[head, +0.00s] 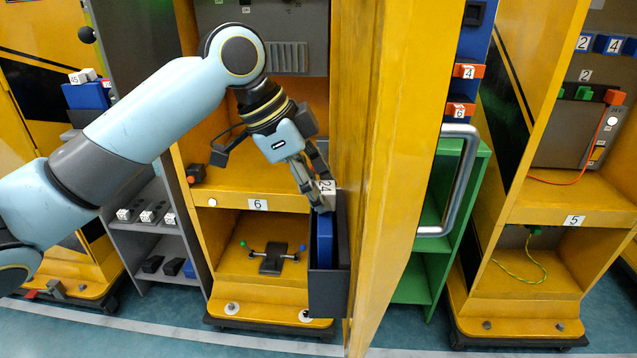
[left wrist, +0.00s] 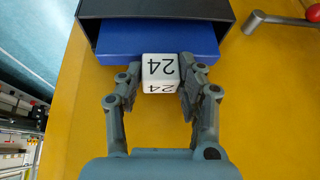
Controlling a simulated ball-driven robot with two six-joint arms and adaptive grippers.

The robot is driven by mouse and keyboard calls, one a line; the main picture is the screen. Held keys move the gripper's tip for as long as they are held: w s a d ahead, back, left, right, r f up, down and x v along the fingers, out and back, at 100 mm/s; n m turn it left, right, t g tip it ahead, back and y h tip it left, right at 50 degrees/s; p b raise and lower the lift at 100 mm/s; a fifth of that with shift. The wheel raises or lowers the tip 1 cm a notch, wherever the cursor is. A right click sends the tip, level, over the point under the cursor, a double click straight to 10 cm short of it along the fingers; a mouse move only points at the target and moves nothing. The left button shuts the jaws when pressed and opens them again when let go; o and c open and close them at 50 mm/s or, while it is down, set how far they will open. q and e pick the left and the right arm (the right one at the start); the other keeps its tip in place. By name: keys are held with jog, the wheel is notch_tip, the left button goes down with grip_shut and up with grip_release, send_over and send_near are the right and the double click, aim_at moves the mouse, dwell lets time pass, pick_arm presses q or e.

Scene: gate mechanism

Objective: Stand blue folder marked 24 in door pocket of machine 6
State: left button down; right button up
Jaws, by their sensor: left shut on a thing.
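The blue folder (head: 325,240) stands upright inside the dark door pocket (head: 329,293) on the inner side of the open yellow door (head: 378,180). Its white block marked 24 (head: 326,188) sticks out above the pocket. My left gripper (head: 318,196) is shut on this block from above. In the left wrist view, the fingers (left wrist: 160,85) press on both sides of the block (left wrist: 160,70), and the blue folder (left wrist: 160,40) lies within the pocket's dark walls (left wrist: 160,8). The machine's shelf carries the label 6 (head: 257,205). My right gripper is in neither view.
The open door with its metal handle (head: 458,180) stands just right of the pocket. Below shelf 6 is a dark fitting with a blue and a green knob (head: 273,259). A green shelf rack (head: 415,280) and machine 5 (head: 574,221) stand further right.

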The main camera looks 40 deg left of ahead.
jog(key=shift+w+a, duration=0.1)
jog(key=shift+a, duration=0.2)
pick_arm(q)
jog(key=shift+f, duration=0.25)
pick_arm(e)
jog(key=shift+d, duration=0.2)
pick_arm(q)
jog(key=c, duration=0.8)
grip_release()
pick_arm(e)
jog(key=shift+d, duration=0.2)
pick_arm(q)
jog(key=shift+o, duration=0.2)
jog(key=v, duration=1.2)
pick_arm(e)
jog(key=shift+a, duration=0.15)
